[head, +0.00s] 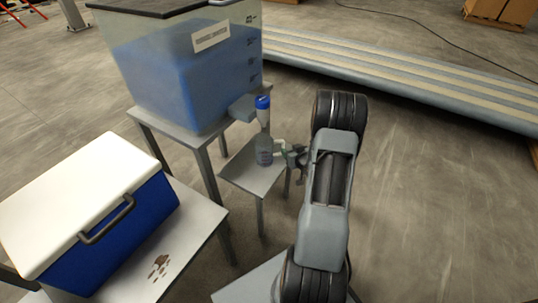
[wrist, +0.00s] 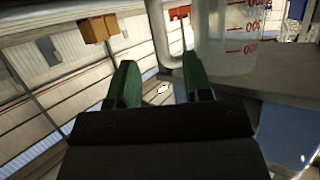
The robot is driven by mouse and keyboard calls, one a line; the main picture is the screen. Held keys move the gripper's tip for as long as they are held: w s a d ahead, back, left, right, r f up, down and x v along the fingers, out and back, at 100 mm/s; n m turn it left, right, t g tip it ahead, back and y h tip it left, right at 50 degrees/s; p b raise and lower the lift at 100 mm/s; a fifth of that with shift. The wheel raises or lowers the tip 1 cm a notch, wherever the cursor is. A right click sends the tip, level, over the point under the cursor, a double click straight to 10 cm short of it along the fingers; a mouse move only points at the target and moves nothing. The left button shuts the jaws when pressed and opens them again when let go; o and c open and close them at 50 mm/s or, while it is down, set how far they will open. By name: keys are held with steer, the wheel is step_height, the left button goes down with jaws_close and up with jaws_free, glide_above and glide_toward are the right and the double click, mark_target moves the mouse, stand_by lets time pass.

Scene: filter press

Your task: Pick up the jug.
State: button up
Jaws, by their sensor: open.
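The jug (head: 264,152) is clear with a pale handle on its right side. It stands on a small grey stand (head: 245,178) in the head view. The wrist view shows the jug (wrist: 228,45) close up at the upper right, with red scale marks and its handle (wrist: 158,30) to the left. My gripper (head: 287,153) is right beside the handle in the head view. In the wrist view my gripper (wrist: 160,78) has its green fingers apart, with the lower handle showing between and beyond the tips. I cannot tell whether a finger touches it.
A large tank (head: 185,75) of blue liquid stands behind on a table, its blue-topped tap (head: 263,103) right above the jug. A blue cooler with a white lid (head: 80,195) is at the left on a table with brown spots. Open floor (head: 430,200) lies to the right.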

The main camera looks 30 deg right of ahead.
steer(key=x, duration=0.2)
steer(key=b+x, duration=0.1)
steer(key=x, duration=0.1)
steer(key=b+x, duration=0.1)
steer(key=shift+w+a+f, duration=0.1)
steer(key=shift+w+f, duration=0.2)
steer(key=shift+f, duration=0.1)
steer(key=shift+w+f, duration=0.1)
steer(key=shift+w, duration=0.4)
jaws_close()
